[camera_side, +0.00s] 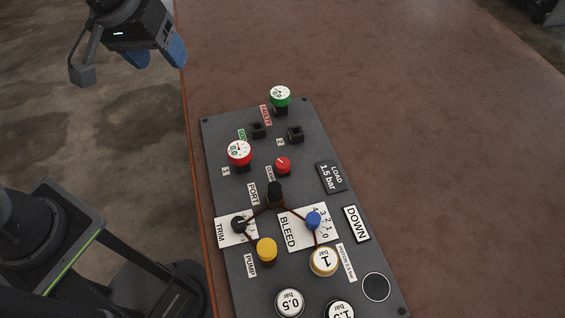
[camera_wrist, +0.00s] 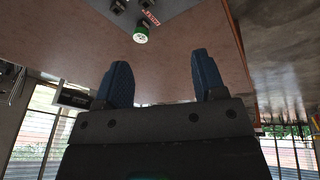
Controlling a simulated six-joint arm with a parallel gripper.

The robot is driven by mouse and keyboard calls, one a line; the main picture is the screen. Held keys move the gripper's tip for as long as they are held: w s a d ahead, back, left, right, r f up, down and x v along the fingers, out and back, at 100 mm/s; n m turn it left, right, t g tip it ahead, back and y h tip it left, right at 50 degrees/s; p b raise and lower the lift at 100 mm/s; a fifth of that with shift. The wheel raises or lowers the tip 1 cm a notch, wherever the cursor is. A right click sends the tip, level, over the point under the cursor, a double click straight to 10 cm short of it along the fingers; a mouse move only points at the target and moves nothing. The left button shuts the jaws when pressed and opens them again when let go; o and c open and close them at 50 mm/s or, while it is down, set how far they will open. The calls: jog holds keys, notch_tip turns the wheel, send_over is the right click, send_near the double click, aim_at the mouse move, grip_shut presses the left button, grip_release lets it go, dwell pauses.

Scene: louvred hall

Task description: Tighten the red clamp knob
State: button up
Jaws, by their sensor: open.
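The red clamp knob (camera_side: 283,165) is a small round red knob with a white mark, on the upper middle of a dark grey panel (camera_side: 220,135). My gripper (camera_side: 159,58) is at the upper left in the side view, off the table's left edge and well apart from the panel. Its two blue fingers are spread in the wrist view (camera_wrist: 162,85), with nothing between them. The wrist view shows only the panel's far end (camera_wrist: 178,20); the red knob cannot be made out there.
Lower down are a yellow knob (camera_side: 266,249), a blue knob (camera_side: 313,220) and several weights (camera_side: 290,302). The brown table (camera_side: 420,110) is clear right of the panel.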

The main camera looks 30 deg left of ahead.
jog(key=w+d+f+n+g, duration=0.2)
jog(key=w+d+f+n, duration=0.1)
jog(key=w+d+f, duration=0.6)
jog(key=n+g, duration=0.1)
jog(key=n, duration=0.2)
send_near(283, 163)
jog(key=shift+w+d+f+y, duration=0.1)
jog(key=shift+w+y, duration=0.1)
jog(key=shift+y, duration=0.1)
jog(key=shift+d+f, duration=0.1)
jog(key=shift+f, duration=5.1)
jog(key=shift+c, duration=0.3)
grip_shut()
